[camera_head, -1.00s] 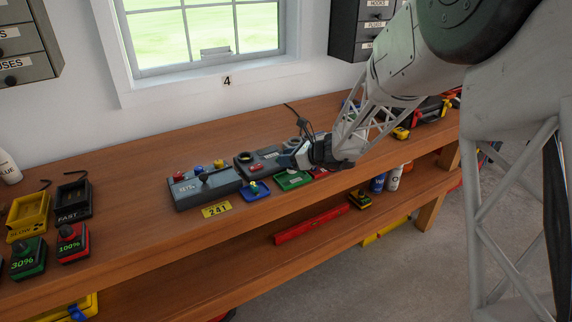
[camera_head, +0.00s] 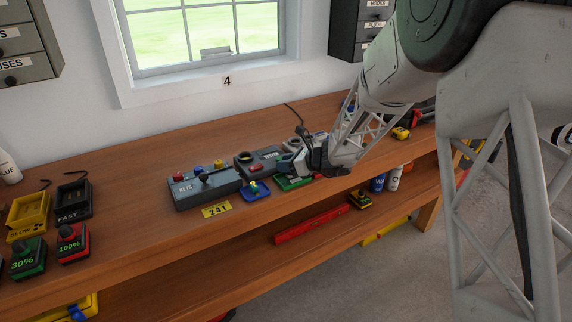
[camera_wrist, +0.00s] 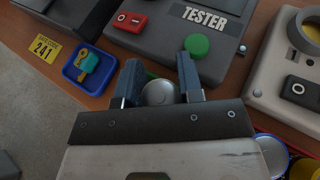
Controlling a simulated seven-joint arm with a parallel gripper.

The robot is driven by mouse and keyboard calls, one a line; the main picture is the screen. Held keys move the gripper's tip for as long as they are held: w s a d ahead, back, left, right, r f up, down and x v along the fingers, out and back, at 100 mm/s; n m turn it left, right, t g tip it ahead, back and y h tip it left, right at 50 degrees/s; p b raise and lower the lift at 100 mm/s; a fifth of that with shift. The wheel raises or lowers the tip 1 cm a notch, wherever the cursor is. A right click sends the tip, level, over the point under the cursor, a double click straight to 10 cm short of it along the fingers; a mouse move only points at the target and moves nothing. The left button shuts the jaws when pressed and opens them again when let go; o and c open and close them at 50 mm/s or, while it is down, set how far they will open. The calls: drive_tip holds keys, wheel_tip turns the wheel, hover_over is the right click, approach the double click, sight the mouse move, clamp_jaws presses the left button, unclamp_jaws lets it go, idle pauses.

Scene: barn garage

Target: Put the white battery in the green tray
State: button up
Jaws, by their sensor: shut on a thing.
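The white battery (camera_wrist: 158,93) shows in the wrist view as a pale round end with a small raised centre, between the two blue-grey fingers of my gripper (camera_wrist: 160,84). My gripper is shut on it. The green tray (camera_head: 283,187) lies near the bench's front edge, just below my gripper (camera_head: 285,164) in the head view. My gripper hides part of the tray. In the wrist view a sliver of green shows behind the battery, between the fingers. I cannot tell whether the battery touches the tray.
The grey tester (camera_wrist: 172,35) with red switch and green button stands just behind. A blue tray (camera_wrist: 90,64) holding a key-like item is on the left. A grey box with red, blue and yellow knobs (camera_head: 205,187) stands farther left. A yellow 241 label (camera_head: 216,210) lies in front.

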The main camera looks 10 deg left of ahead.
drive_tip(key=shift+f, duration=0.3)
drive_tip(key=o, duration=0.8)
drive_tip(key=shift+r, duration=0.2)
drive_tip(key=v, duration=1.2)
idle(0.4)
